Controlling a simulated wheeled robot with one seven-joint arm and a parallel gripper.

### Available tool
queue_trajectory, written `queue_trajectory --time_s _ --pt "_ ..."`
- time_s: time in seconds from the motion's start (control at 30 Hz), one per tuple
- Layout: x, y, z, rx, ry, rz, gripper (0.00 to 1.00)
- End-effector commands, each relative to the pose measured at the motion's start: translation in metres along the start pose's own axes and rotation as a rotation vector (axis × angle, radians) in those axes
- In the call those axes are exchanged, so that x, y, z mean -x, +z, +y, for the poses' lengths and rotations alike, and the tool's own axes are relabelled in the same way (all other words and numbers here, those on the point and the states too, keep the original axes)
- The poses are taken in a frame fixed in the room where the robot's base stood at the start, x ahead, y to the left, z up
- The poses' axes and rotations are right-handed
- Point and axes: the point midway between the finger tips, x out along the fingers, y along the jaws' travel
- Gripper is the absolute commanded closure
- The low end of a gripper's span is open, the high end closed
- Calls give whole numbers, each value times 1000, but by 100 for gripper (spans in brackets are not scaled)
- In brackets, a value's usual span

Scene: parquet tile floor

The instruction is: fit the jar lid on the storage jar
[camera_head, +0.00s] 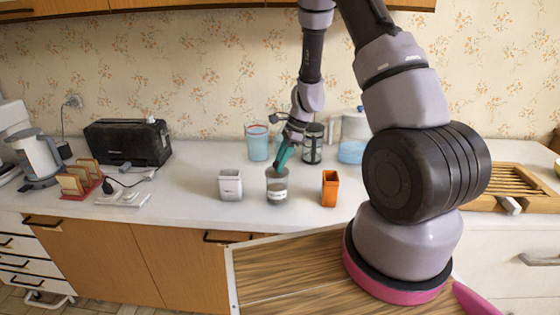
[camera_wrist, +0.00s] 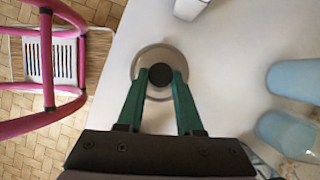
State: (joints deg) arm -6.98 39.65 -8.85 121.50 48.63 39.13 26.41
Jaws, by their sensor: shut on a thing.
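The storage jar (camera_head: 277,190) stands upright on the white counter, a clear jar with a pale label and dark contents. My gripper (camera_head: 281,165) is right above its mouth, pointing down. In the wrist view my gripper's green fingers (camera_wrist: 160,80) are shut on the black knob of the jar lid (camera_wrist: 144,66), a round grey-beige disc. The lid is over the jar and hides most of it in the wrist view. I cannot tell whether the lid touches the rim or sits level.
A white container (camera_head: 230,187) stands left of the jar and an orange one (camera_head: 330,190) right. Behind are a blue glass (camera_head: 256,147), a French press (camera_head: 312,150) and a pitcher (camera_head: 353,150).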

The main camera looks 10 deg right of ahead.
Motion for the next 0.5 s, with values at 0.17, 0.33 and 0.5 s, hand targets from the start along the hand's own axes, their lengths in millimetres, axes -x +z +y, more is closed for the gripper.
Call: queue_trajectory --time_s 0.17,0.33,0.5 --pt "0 0 0 0 0 0 57" --pt "0 0 0 0 0 0 30" --pt "0 0 0 0 0 0 30"
